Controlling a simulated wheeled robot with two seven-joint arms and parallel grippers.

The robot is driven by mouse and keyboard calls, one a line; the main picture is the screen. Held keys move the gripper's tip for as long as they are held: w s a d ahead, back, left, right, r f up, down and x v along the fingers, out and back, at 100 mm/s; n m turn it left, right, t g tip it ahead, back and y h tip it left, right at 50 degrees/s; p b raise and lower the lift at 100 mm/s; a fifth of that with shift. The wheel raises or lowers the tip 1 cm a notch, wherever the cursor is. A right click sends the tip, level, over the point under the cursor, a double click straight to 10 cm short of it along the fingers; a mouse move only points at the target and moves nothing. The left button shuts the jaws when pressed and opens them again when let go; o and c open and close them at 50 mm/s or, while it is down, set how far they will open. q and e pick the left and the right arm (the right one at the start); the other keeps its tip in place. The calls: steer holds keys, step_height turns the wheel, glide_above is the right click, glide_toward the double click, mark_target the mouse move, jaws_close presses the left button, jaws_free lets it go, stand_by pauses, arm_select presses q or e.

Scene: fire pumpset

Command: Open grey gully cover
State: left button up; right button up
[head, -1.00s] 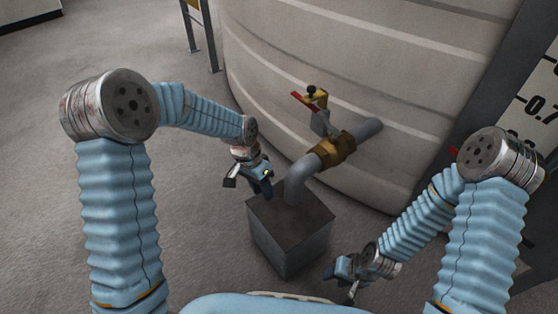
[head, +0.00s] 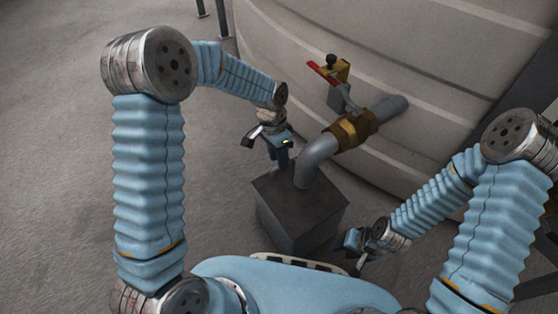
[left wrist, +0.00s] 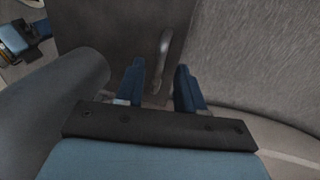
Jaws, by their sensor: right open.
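The grey gully (head: 290,232) is a dark box on the floor, with its flat grey cover (head: 318,200) on top and a grey pipe (head: 318,158) rising from it. In the left wrist view a light metal handle (left wrist: 165,48) stands out against the dark cover (left wrist: 110,35). My left gripper (head: 280,153) is above the far left part of the cover. Its two blue fingers (left wrist: 160,78) are apart, with the handle showing in the gap between them; I see no contact. My right gripper (head: 350,243) is low, right of the box, and open.
The pipe runs through a brass valve (head: 352,130) with a red lever (head: 323,72) to a large pale tank (head: 420,60) behind. The pipe (left wrist: 60,105) is close on the left in the left wrist view. Grey floor (head: 60,170) at left is clear.

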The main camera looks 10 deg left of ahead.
arm_select(q)
steer(key=shift+s+d+f, duration=0.1)
steer(key=shift+s+f, duration=0.05)
steer(key=shift+f, duration=0.55)
jaws_close()
